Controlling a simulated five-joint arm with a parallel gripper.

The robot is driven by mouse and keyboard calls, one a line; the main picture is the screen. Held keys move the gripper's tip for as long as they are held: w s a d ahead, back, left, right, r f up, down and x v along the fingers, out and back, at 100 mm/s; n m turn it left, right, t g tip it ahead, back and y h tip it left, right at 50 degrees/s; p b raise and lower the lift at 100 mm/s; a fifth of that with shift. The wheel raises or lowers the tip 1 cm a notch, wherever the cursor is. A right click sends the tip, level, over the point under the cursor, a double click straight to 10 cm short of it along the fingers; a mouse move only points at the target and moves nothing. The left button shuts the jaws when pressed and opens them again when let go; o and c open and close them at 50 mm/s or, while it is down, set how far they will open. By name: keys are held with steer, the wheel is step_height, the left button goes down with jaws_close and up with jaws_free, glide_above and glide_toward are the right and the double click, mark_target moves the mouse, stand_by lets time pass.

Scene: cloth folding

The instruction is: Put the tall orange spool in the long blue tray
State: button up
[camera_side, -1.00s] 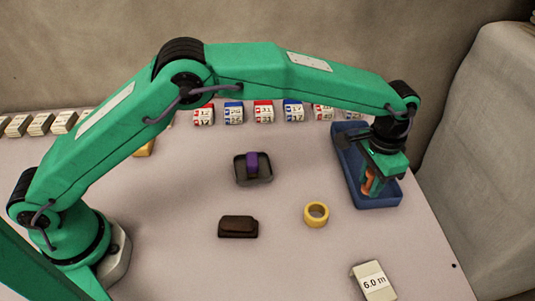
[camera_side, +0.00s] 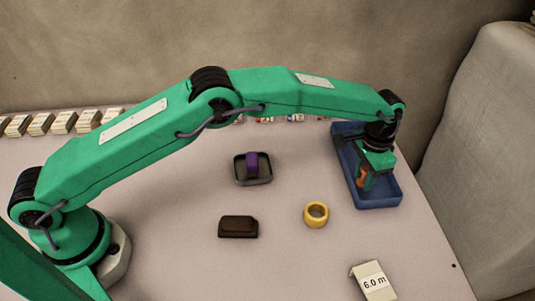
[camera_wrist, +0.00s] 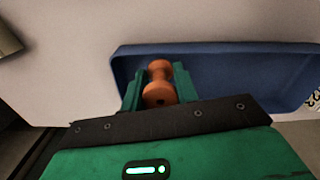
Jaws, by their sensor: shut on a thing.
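The tall orange spool (camera_side: 362,178) is between the fingers of my gripper (camera_side: 368,180), which is shut on it. In the wrist view the orange spool (camera_wrist: 159,84) shows its two flanged ends between the green fingers of my gripper (camera_wrist: 160,85). The long blue tray (camera_side: 382,199) lies at the right of the table, and my gripper is over it. The blue tray also shows behind the spool in the wrist view (camera_wrist: 240,68). I cannot tell whether the spool's lower end touches the tray floor.
A yellow ring (camera_side: 316,215) stands left of the blue tray. A small dark tray (camera_side: 266,181) holds a purple spool (camera_side: 252,163).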

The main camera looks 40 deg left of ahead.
steer(key=shift+f, duration=1.1)
steer(key=shift+f, duration=0.2)
steer(key=o, duration=1)
steer(key=shift+c, duration=0.2)
steer(key=shift+r, duration=0.15)
step_height(320, 180, up, 12)
steer(key=shift+r, duration=0.1)
